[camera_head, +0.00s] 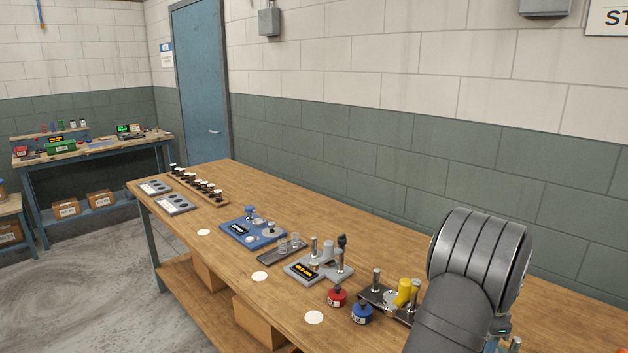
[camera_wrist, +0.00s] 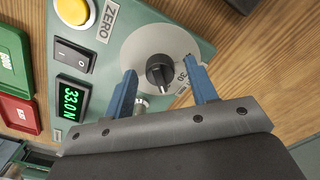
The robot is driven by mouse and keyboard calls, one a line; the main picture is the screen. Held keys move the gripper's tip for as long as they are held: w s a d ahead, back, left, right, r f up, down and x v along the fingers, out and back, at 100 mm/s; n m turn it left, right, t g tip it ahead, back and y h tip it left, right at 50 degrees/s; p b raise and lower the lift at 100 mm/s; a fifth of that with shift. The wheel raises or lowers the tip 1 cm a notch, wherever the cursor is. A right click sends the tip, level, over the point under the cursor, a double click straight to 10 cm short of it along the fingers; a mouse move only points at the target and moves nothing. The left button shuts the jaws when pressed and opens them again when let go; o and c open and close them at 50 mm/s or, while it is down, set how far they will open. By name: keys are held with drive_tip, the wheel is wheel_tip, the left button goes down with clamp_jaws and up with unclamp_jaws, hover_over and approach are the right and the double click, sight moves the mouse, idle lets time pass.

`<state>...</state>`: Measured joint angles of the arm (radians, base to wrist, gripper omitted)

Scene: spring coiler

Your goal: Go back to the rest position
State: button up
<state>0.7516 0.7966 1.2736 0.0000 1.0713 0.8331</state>
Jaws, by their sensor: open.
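My gripper (camera_wrist: 160,68) is open, its two blue fingers spread. In the wrist view they reach over a green panel (camera_wrist: 205,48) with a black knob (camera_wrist: 160,71) between the fingertips. I see a gap on both sides of the knob; whether the fingers are at its height I cannot tell. The knob sits on a pale round dial (camera_wrist: 135,45). The panel also has a yellow button (camera_wrist: 73,11), a black rocker switch (camera_wrist: 75,56) and a green display (camera_wrist: 72,99) reading 33.0 N. In the head view my arm fills the lower right and the panel does not show.
On the wooden bench (camera_head: 400,242) stand a blue fixture (camera_head: 240,233), a grey fixture (camera_head: 300,268), a dark fixture with a yellow part (camera_head: 404,292), and red (camera_head: 337,297) and blue (camera_head: 362,314) pots. The wall runs behind.

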wheel_tip(320, 180, up, 17)
wheel_tip(320, 180, down, 18)
drive_tip(key=shift+r, duration=0.25)
drive_tip(key=shift+r+n, duration=0.25)
drive_tip(key=shift+n, duration=0.65)
drive_tip(key=n, duration=1.5)
